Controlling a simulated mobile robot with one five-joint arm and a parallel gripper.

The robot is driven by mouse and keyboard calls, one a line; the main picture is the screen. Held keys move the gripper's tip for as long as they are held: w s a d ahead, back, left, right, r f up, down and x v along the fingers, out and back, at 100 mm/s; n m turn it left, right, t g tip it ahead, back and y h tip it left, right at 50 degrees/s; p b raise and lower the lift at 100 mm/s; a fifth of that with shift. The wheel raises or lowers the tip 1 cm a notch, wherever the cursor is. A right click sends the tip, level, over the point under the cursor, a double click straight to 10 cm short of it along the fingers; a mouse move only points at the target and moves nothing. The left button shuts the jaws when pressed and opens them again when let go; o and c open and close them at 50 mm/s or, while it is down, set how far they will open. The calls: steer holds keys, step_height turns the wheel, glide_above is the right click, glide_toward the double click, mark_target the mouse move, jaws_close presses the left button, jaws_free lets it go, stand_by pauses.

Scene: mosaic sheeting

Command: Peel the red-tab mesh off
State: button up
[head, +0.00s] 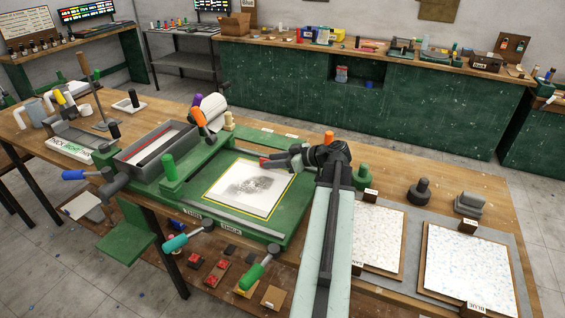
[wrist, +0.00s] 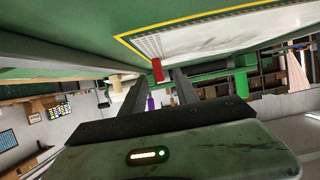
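A white mesh sheet (head: 245,190) with a grey smudged patch lies flat on the green press bed, inside a yellow border. A small red tab (head: 263,162) shows at its far right edge, by my fingertips. My gripper (head: 272,161) reaches in low over the bed's right side. In the wrist view, the red tab (wrist: 157,70) stands between the tips of my two dark fingers (wrist: 159,78), with a gap visible on each side. The fingers look open, and the sheet's corner is just beyond the tab. Whether the tab lies fully between the fingers is hard to tell.
The green press (head: 170,170) has levers and a roller at its left. Two speckled sheets on wooden boards (head: 423,262) lie right of my arm, with dark weights (head: 419,191) behind them. A green knob (head: 362,177) stands close to my arm. Tools crowd the table's left end.

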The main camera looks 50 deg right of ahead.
mark_target(266, 159)
steer(key=shift+b+x, duration=0.4)
steer(key=shift+x, duration=1.2)
jaws_close()
